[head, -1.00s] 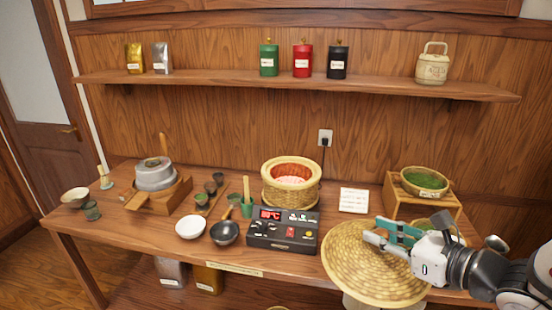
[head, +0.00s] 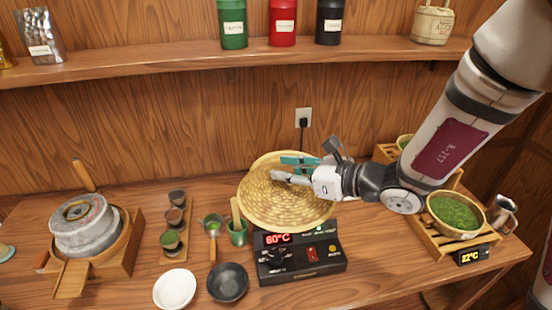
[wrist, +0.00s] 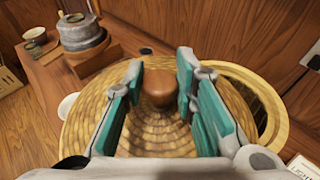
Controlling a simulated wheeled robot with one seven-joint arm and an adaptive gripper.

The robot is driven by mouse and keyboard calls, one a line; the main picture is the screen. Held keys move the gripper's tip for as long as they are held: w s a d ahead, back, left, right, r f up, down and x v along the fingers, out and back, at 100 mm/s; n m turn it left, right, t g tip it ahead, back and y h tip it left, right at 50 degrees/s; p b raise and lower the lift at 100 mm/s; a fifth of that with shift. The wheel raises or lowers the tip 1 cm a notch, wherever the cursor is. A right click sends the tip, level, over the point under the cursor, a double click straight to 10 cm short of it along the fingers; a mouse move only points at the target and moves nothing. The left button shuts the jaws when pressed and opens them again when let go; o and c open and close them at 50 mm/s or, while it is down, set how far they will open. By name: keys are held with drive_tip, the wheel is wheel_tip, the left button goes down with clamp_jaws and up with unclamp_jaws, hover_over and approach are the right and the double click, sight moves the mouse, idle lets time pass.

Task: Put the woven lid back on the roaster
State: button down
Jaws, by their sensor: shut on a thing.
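The woven lid (head: 268,208) is a wide, round straw disc, tilted in the head view. My gripper (head: 288,172) is shut on its brown knob (wrist: 158,88), which sits between the teal finger pads in the wrist view. The roaster (head: 264,159) is a woven basket, mostly hidden behind the lid in the head view, with only a bit of its rim showing. In the wrist view its pale rim (wrist: 274,108) curves out on the right beyond the lid's edge. The lid covers part of the opening and is off-centre in that view. I cannot tell whether they touch.
A control box (head: 300,256) reading 60°C stands in front of the lid. A green cup (head: 238,234) stands close to its left edge. A stone mill (head: 84,228) is at left, two bowls (head: 228,282) in front, and a green-filled basket (head: 456,212) at right.

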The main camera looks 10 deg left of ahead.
drive_tip(key=shift+w+a+f+p, duration=0.15)
drive_tip(key=shift+w+f, duration=0.65)
drive_tip(key=shift+w, duration=1.65)
drive_tip(key=shift+w+d+f+p, duration=0.1)
drive_tip(key=shift+w+f+p, duration=0.5)
drive_tip(key=shift+w, duration=1.9)
drive_tip(key=shift+w+a+f+b, duration=0.1)
drive_tip(key=shift+w+f, duration=0.95)
drive_tip(key=shift+w, duration=1.4)
drive_tip(key=shift+f, duration=0.6)
drive_tip(key=c, duration=1.3)
unclamp_jaws()
